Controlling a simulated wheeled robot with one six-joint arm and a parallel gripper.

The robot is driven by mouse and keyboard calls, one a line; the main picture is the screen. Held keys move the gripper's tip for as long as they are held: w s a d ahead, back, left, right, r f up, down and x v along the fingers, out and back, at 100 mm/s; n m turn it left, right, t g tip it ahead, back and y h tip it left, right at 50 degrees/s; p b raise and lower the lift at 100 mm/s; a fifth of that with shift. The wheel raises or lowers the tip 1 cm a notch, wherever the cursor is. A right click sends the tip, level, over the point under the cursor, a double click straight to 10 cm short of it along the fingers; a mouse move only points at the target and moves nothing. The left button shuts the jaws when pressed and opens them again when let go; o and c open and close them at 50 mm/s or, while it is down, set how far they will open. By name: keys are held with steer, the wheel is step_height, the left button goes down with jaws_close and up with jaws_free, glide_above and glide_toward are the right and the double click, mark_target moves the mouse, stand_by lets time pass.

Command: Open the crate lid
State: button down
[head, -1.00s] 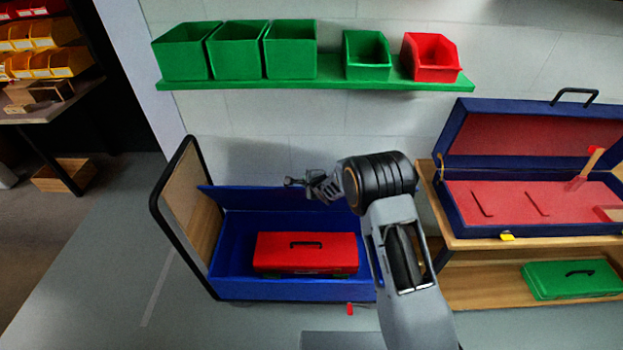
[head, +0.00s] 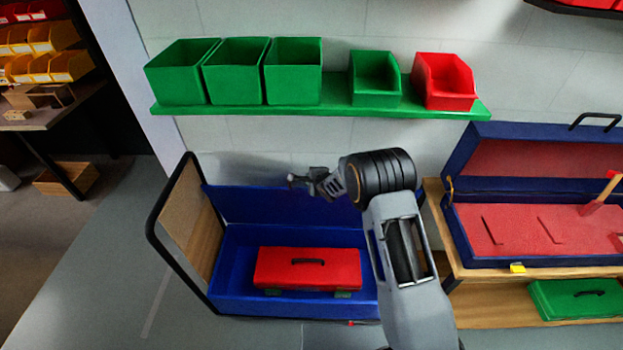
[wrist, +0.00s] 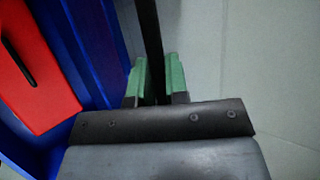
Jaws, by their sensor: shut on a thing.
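The blue crate (head: 250,306) stands low in front of the wall, with its top open. Its blue lid (head: 255,207) is raised along the back and stands roughly upright. A red toolbox (head: 285,270) with a dark handle lies inside the crate; it also shows in the wrist view (wrist: 30,75). My gripper (head: 292,180) is at the lid's top edge. In the wrist view, the green fingertips of my gripper (wrist: 160,82) close on a thin dark strip, which looks like the lid's edge. My arm hides the crate's right end.
A black-framed wooden panel (head: 190,230) stands at the crate's left end. A green shelf (head: 310,108) with bins hangs above. A wooden bench (head: 470,265) on the right holds an open blue case (head: 490,262). Grey floor is clear at the left front.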

steer(key=c, duration=1.4)
jaws_free()
steer(key=shift+a, duration=0.2)
steer(key=shift+o, duration=1.3)
steer(key=shift+d, duration=0.2)
steer(key=v, duration=1.3)
steer(key=shift+s+r, duration=0.15)
steer(key=shift+s, duration=0.2)
steer(key=shift+d, duration=0.15)
